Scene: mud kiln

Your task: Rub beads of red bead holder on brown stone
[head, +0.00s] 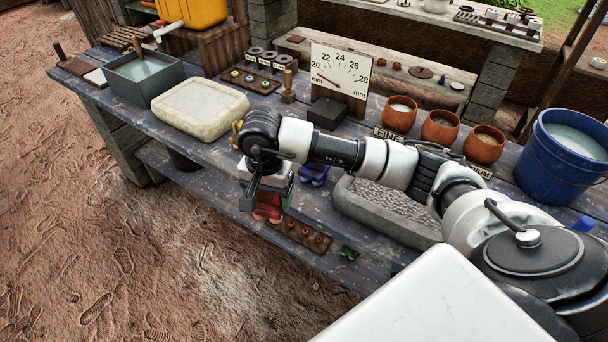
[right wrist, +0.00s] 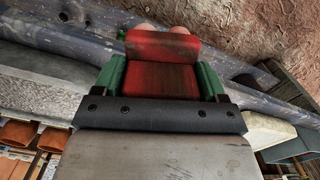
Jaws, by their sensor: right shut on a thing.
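My right gripper (head: 264,196) is shut on the red bead holder (head: 268,210), near the table's front edge. In the right wrist view the red holder (right wrist: 160,65) sits between green finger pads, with pinkish rounded ends at its far side. A pale tan slab stone (head: 165,118) with a greyish top lies to the left of the gripper, apart from the holder. A grey, rough-topped stone trough (head: 360,208) lies to the right, partly behind my arm. No plainly brown stone stands out. My left gripper is not in view.
A wooden bead rack (head: 300,235) and a small green piece (head: 348,253) lie near the front edge. A blue piece (head: 313,175) sits behind the gripper. A dial gauge (head: 340,75), orange pots (head: 440,128) and a blue bucket (head: 560,165) stand farther back.

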